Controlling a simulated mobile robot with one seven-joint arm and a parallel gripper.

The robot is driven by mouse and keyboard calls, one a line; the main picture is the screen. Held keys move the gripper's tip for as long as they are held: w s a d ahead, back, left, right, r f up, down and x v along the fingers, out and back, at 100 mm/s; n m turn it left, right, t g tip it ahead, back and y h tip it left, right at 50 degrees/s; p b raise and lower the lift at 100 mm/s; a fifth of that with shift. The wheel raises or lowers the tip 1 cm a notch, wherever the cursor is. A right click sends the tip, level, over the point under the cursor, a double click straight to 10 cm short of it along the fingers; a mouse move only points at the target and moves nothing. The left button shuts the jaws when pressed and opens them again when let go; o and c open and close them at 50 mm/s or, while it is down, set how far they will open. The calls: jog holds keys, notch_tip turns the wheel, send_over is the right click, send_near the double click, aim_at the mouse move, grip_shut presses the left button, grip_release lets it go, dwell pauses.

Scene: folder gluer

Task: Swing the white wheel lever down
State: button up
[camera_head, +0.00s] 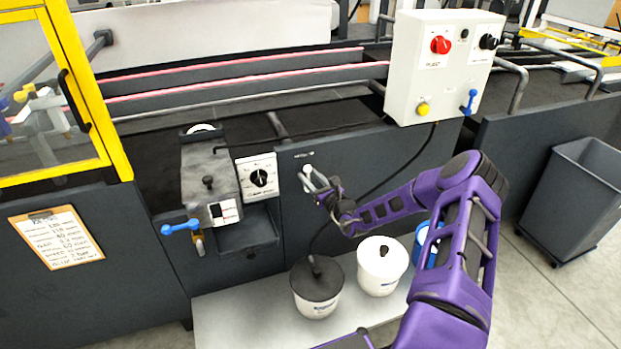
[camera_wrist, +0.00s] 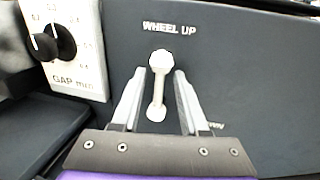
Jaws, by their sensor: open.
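The white wheel lever (camera_wrist: 157,88) is on the dark machine panel, below the words "WHEEL UP" in the wrist view. Its round knob is at the top and its pivot end at the bottom, so it points up. In the head view its white knob (camera_head: 308,169) shows at the tip of my arm; the rest is partly hidden. My gripper (camera_wrist: 160,78) is open, with one finger on each side of the lever. Gaps show between the lever and both fingers. In the head view my gripper (camera_head: 315,183) is close to the panel.
A white dial plate (camera_head: 258,177) and a grey glue unit with a blue handle (camera_head: 181,227) are left of the lever. A dark-lidded pot (camera_head: 317,287) and a white pot (camera_head: 382,265) stand below on a pale shelf. A control box (camera_head: 440,70) is above right.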

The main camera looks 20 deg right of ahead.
grip_shut()
dwell(1.3)
